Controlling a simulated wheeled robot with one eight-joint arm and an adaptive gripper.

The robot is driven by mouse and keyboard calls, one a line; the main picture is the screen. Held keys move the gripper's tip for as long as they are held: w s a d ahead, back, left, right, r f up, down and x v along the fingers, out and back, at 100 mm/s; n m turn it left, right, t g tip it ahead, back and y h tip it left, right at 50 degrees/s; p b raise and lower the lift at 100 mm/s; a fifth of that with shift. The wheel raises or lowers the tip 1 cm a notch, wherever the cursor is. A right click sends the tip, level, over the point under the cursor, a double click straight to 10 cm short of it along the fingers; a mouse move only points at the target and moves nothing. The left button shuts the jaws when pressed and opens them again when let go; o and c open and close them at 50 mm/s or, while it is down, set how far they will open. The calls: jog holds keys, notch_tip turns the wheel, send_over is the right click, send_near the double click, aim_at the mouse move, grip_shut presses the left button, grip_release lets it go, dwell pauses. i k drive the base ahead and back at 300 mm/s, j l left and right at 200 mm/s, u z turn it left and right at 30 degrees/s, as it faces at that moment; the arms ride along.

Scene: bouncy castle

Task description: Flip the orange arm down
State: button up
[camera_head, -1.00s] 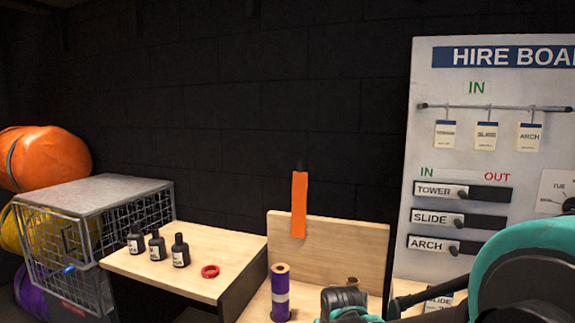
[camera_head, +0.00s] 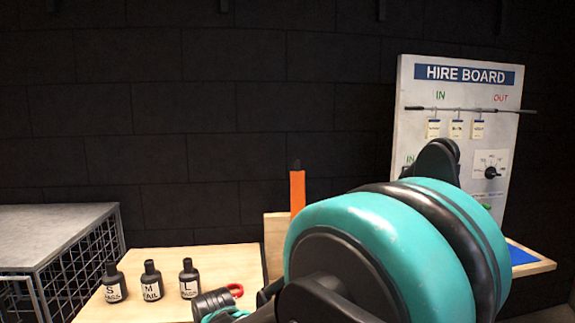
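The orange arm (camera_head: 297,190) is a flat upright strip standing against the black wall, near the middle of the picture. Its top is at a small dark mount. Its lower part is hidden behind my large teal and black arm link, which fills the centre and right foreground. A dark ridged part of my arm shows low at the left of that link, near the red ring. No gripper fingers can be made out.
A wire cage (camera_head: 85,270) stands left. The hire board (camera_head: 408,100) is at the right, partly behind my arm.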

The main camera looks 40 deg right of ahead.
aim_at(297, 178)
jog(key=j+z, duration=0.2)
jog(key=z, duration=0.25)
jog(key=j+z, duration=0.25)
jog(key=z, duration=0.15)
jog(key=j+z, duration=0.2)
jog(key=z, duration=0.25)
